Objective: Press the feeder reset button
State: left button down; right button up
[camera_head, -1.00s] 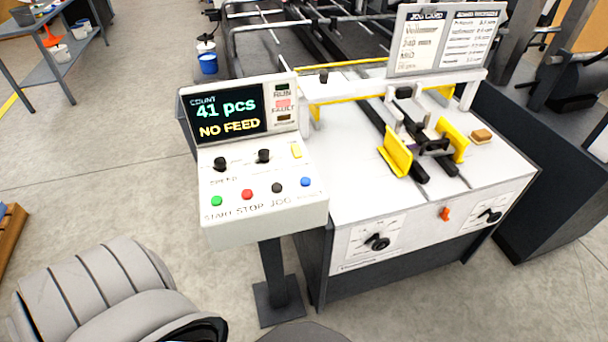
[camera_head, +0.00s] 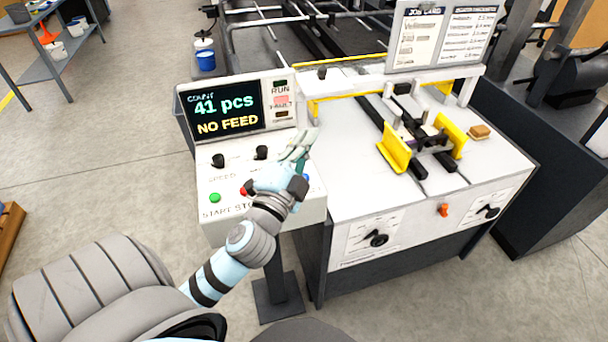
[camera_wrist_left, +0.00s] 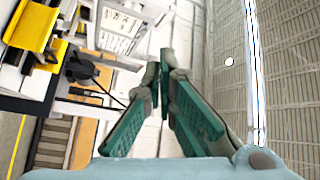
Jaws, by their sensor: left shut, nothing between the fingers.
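A white control panel (camera_head: 216,176) carries a row of round buttons. The green button (camera_head: 214,198) is above START, and the red button (camera_head: 244,191) is partly covered by my arm. A sliver of the blue button (camera_head: 307,178) shows beside my wrist; no readable label for it shows. The black button is hidden behind my wrist. My left gripper (camera_head: 304,138) is over the panel's right side, fingers pointing up and away. It is shut and empty; the wrist view shows its teal fingers (camera_wrist_left: 160,62) meeting at the tips. My right gripper is out of view.
The panel's display (camera_head: 222,112) reads 41 pcs and NO FEED. Two black knobs (camera_head: 261,152) stick up from the panel. The feeder table (camera_head: 352,190) with yellow guides (camera_head: 394,153) stands to the right. Open floor (camera_head: 110,170) lies to the left.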

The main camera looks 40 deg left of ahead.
pick_arm(q)
jog(key=w+d+r+m+g+h, duration=0.1)
jog(key=d+r+m+h, duration=0.3)
jog(key=d+m+h, duration=0.65)
jog(key=d+r+m+g+h, duration=0.1)
jog(key=d+r+m+h, duration=0.55)
jog(key=m, duration=0.95)
jog(key=w+a+f+m+g+y, duration=0.3)
jog(key=a+f+m+g, duration=0.15)
jog(key=f, duration=0.25)
jog(key=w+a+f+m+g+y, duration=0.3)
jog(key=a+f+m, duration=0.1)
jog(key=a+f, duration=0.25)
jog(key=s+a+f+g+y, duration=0.1)
jog(key=a+y, duration=0.5)
jog(key=a, duration=0.4)
jog(key=shift+a+f, duration=0.3)
jog(key=shift+f, duration=0.1)
